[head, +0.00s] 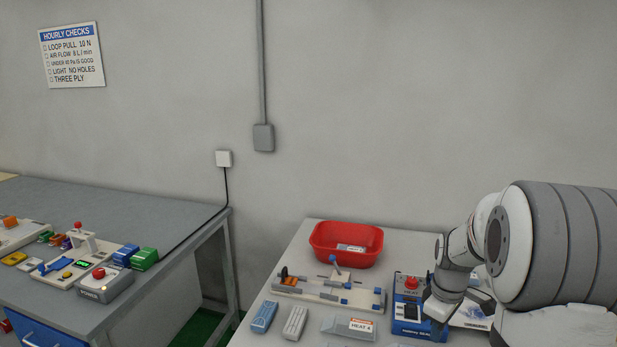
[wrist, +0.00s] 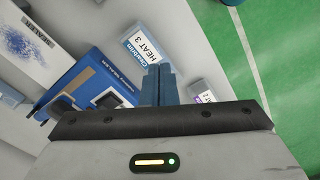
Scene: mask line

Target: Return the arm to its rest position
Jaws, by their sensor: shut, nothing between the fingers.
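My gripper (head: 438,328) is at the lower right of the head view, in front of the blue sealer (head: 408,283) with a red button. My arm bends down to it from the right. In the wrist view my gripper (wrist: 159,84) shows two dark blue fingers pressed together, with nothing between them. Beyond the fingertips is a pale block (wrist: 150,45) labelled HEAT 3. Another small labelled block (wrist: 205,92) is just right of the fingers. The blue sealer (wrist: 85,90) shows on the left. Whether the fingers touch anything is not clear.
The light table holds a red bin (head: 325,245), a jig with rods (head: 330,295) and grey-blue blocks (head: 264,317). A grey workbench (head: 150,213) with devices stands left, beyond a gap. Green floor (wrist: 285,60) lies past the table edge in the wrist view.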

